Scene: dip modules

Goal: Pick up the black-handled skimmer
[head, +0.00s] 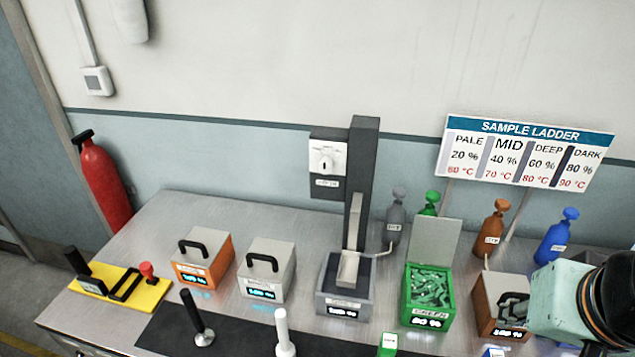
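The black-handled skimmer (192,309) stands near the front edge of the bench, left of centre, on a dark mat. Its black handle leans slightly left, and a round metal end shows at its foot. My arm reaches in from the right edge.
A white-handled tool (283,331) stands right of the skimmer. Behind are an orange box (202,270), a grey box (266,283) and a tall dispenser (343,300). A green bin (414,313) holds green pieces. A yellow tray (147,296) lies left.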

